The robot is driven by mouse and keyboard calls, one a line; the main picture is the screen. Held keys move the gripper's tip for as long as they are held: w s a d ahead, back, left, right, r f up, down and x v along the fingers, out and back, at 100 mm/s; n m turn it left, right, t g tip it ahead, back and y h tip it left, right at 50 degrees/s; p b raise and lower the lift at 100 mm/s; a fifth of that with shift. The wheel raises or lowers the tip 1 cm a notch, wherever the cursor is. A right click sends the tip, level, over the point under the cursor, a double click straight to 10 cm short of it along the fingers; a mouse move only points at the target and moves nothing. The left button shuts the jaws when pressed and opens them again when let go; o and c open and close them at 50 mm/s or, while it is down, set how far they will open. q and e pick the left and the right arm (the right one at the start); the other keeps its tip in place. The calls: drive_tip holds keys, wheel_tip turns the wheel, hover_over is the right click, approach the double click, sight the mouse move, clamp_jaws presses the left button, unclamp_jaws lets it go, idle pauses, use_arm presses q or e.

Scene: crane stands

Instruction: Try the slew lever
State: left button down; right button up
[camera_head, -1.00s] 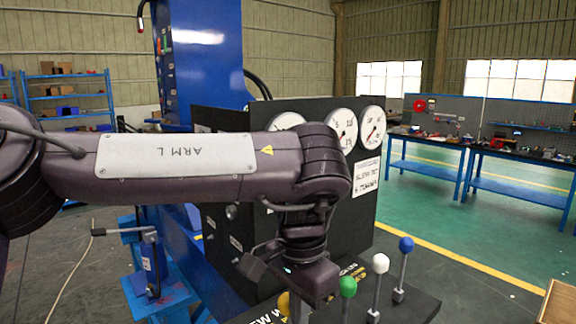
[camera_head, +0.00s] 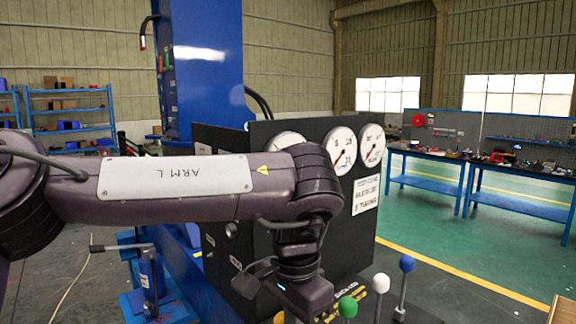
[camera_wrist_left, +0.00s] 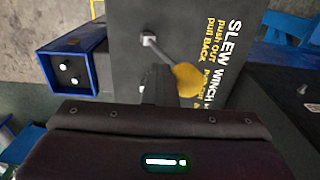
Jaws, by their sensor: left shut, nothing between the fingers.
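The slew lever has a yellow knob (camera_wrist_left: 188,80) on a thin rod and stands on a dark panel marked SLEW, push out, pull back (camera_wrist_left: 225,50) in the left wrist view. My left gripper (camera_wrist_left: 155,82) is shut and empty, its dark fingers close beside the yellow knob. I cannot tell whether they touch it. In the head view my left wrist hangs over the lever panel, and the fingertips are out of frame below. Green (camera_head: 347,307), white (camera_head: 381,283) and blue (camera_head: 406,263) lever knobs stand to its right. My right gripper is not in view.
A black console with white dials (camera_head: 342,149) stands behind my left arm. A blue crane column (camera_head: 200,70) rises behind it. Blue workbenches (camera_head: 520,165) stand far right, with clear green floor before them. A blue box (camera_wrist_left: 72,66) shows in the left wrist view.

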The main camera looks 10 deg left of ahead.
use_arm(q)
drive_tip(key=shift+a, duration=0.1)
idle(0.4)
drive_tip(key=s+d+b, duration=0.1)
drive_tip(key=s+d, duration=0.3)
drive_tip(key=d, duration=0.1)
wheel_tip(320, 180, up, 10)
drive_tip(key=p, duration=0.5)
drive_tip(key=shift+s+d+p, duration=0.15)
drive_tip(key=shift+s+p, duration=0.05)
drive_tip(key=shift+p, duration=0.1)
